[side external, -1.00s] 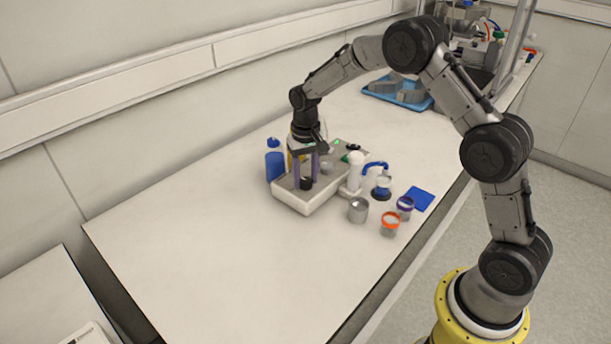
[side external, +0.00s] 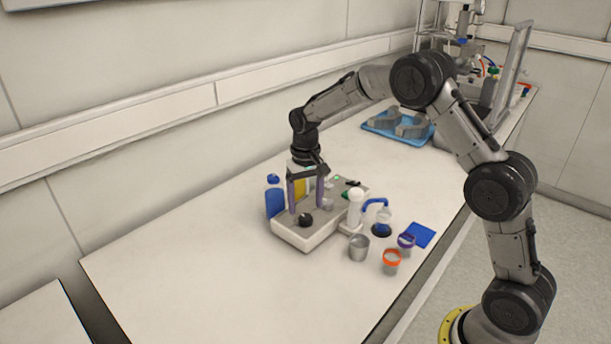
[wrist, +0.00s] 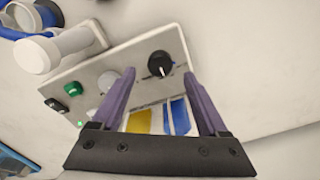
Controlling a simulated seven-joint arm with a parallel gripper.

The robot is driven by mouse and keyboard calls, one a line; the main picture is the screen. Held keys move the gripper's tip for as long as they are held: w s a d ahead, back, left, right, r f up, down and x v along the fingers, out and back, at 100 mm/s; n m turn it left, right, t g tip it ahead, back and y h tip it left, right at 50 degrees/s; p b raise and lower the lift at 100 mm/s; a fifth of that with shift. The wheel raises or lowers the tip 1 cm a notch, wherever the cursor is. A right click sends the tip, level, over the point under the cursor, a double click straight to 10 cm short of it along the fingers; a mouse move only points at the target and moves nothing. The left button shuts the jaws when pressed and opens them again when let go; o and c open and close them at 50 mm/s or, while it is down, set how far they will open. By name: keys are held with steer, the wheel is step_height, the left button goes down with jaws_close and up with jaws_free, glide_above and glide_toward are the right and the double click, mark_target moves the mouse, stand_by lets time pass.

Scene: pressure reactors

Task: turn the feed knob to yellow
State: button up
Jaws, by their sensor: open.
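The black knob (side external: 305,219) sits at the near end of the grey-topped control box (side external: 290,236). In the wrist view the same knob (wrist: 159,63) shows a small white pointer mark toward the lower right. The marks around it are too small to read, and I cannot tell which is the feed setting. My gripper (side external: 306,209) is open, pointing down just above the knob, with one purple finger on each side. In the wrist view the gripper (wrist: 158,75) has nothing between its fingertips, and the knob shows just beyond them.
A pale grey knob (wrist: 108,80), a green button (wrist: 73,89) and a black switch (wrist: 53,105) share the panel. A white post (side external: 355,208) and cups stand right. The table's left is clear.

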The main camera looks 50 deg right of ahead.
mark_target(305, 216)
step_height(305, 216, up, 10)
stand_by(0.3)
